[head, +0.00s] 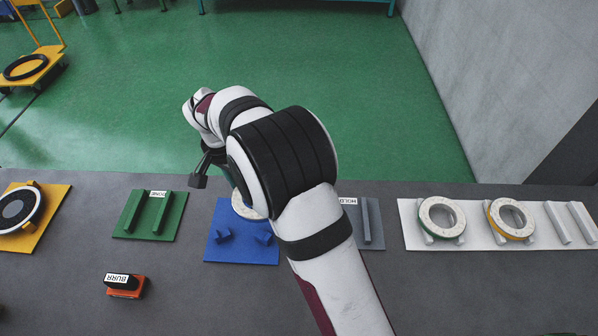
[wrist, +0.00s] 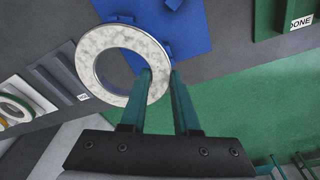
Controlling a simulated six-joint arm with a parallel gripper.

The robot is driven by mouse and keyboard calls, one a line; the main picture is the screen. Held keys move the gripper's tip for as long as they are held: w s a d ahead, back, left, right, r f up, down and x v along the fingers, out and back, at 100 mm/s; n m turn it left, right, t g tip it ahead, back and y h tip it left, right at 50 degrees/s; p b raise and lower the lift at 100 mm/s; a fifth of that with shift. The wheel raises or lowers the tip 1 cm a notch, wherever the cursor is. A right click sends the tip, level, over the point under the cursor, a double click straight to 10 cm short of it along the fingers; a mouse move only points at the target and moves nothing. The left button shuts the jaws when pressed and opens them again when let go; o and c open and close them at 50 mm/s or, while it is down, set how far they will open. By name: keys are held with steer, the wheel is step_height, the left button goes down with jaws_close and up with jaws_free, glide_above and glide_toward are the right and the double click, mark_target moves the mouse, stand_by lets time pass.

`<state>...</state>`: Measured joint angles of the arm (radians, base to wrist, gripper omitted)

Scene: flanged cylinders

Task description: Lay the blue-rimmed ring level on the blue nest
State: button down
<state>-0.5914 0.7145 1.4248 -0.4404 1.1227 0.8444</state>
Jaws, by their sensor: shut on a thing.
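The blue nest (head: 240,255) is a flat blue plate with short raised blocks, on the bench in the middle of the head view; it also shows in the wrist view (wrist: 195,28). The ring (wrist: 90,50) has a speckled white face, and its rim colour is hard to tell. My gripper (wrist: 161,75) is shut on the ring's wall, one finger inside the hole and one outside. The ring overlaps part of the nest in the wrist view. In the head view my arm hides most of the ring (head: 241,207) and the fingertips. I cannot tell its height or tilt.
A green DONE fixture (head: 150,215) stands left of the nest, a grey HOLD fixture (head: 372,228) right. A white rack (head: 415,240) holds a green-rimmed ring (head: 442,236) and a yellow-rimmed ring (head: 511,236). An orange BURR block (head: 124,292) lies front left. A yellow plate (head: 50,225) is far left.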

steer(key=shift+n, duration=0.6)
steer(key=a, duration=0.1)
steer(key=s+a, duration=0.1)
steer(key=a, duration=0.1)
steer(key=s+a, duration=0.1)
steer(key=shift+a+f, duration=0.2)
steer(key=shift+a, duration=0.15)
steer(key=shift+f, duration=2.4)
steer(key=shift+f, duration=1.4)
stand_by(1.8)
steer(key=c, duration=0.6)
jaws_free()
steer(key=shift+o, duration=0.2)
steer(key=shift+f, duration=0.1)
